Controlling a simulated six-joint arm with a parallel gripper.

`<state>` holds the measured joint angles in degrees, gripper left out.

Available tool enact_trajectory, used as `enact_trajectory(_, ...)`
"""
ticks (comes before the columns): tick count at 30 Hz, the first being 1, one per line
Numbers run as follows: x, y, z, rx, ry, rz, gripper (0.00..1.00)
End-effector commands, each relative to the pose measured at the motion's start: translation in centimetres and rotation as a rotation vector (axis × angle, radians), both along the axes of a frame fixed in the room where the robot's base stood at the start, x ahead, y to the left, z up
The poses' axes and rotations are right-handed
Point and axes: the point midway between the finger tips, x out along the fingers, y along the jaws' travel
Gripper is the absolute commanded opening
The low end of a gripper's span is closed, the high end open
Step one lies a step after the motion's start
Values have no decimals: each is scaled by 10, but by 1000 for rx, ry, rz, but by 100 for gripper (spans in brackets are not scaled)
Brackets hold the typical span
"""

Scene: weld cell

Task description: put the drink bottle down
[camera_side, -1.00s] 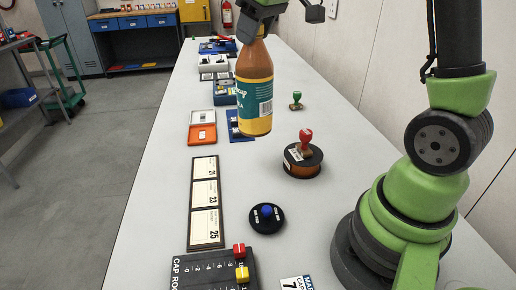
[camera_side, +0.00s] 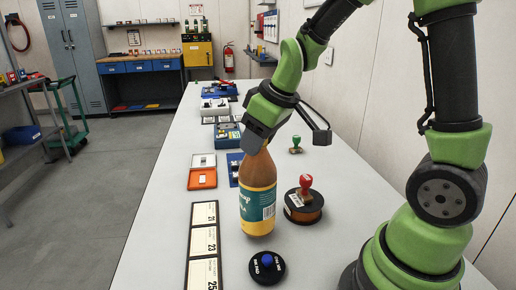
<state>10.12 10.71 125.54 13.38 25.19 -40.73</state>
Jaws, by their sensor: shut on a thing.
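The drink bottle (camera_side: 257,205), brown on top with a teal and yellow label, is upright in the middle of the long table (camera_side: 165,235). Its base is at or very near the table top; I cannot tell for sure whether it touches. My gripper (camera_side: 259,145) is shut on the bottle's neck from above and hides the cap. The fingertips are mostly hidden by the gripper's body.
A red-handled stamp on a round base (camera_side: 304,205) stands close right of the bottle. A black disc with a blue knob (camera_side: 267,268) lies in front. Numbered cards (camera_side: 203,243) lie left. An orange-and-white box (camera_side: 202,178) and a green stamp (camera_side: 296,145) are behind.

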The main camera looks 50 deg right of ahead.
Motion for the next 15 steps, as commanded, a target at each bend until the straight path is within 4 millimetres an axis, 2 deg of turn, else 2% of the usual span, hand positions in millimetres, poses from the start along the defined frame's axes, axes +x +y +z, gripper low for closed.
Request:
enact_trajectory(4,0,0,-16,1,2,-2,0)
enact_trajectory(15,0,0,-20,-2,0,-1,0)
